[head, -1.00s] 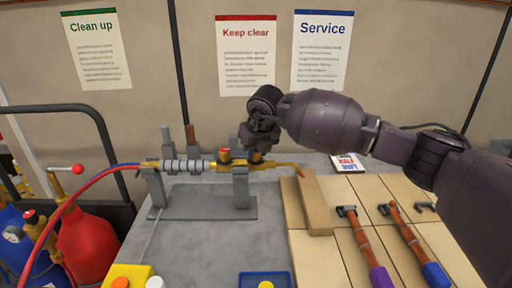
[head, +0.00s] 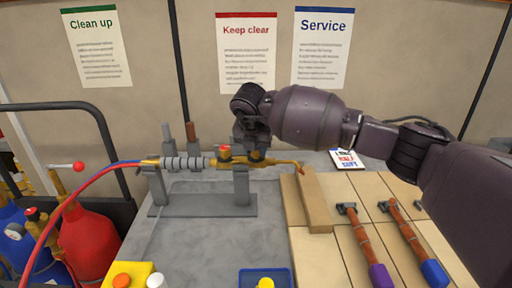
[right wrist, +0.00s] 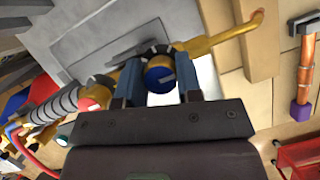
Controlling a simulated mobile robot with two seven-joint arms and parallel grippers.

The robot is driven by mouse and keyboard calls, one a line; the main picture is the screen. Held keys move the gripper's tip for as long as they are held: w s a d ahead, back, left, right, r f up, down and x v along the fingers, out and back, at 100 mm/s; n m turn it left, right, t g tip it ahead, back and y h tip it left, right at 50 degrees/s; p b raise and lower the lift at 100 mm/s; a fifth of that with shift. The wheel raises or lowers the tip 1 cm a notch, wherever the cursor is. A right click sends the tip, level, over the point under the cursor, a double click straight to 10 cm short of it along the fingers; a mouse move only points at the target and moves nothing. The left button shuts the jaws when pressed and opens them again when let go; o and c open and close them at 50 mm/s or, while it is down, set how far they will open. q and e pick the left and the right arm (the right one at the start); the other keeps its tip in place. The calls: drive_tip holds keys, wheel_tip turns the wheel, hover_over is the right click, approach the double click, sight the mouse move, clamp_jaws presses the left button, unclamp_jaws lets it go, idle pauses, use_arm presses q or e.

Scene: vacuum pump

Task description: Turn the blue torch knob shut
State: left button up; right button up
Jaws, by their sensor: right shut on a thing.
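The brass torch (head: 284,163) lies level on a grey stand (head: 203,205), its bent nozzle to the right. It also shows in the right wrist view (right wrist: 222,38). My right gripper (head: 252,145) is over the torch body from above. In the right wrist view, its two fingers (right wrist: 158,82) are shut on the blue torch knob (right wrist: 161,77), one on each side. In the head view the gripper hides the blue knob. A red knob (head: 224,152) sits on the torch just left of the gripper, apart from it. My left gripper is not in view.
Hoses (head: 95,176) run from the torch's left end towards a red cylinder (head: 88,238). A wooden block (head: 314,204) and hammer-like tools (head: 365,244) lie on boards at the right. Grey table surface (head: 190,245) is clear before the stand.

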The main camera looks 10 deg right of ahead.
idle(0.4)
drive_tip(key=o, duration=0.9)
drive_tip(key=shift+o, duration=0.2)
drive_tip(key=v, duration=1)
drive_tip(key=shift+r, duration=0.4)
drive_tip(key=shift+s+a, duration=0.1)
drive_tip(key=shift+s, duration=0.1)
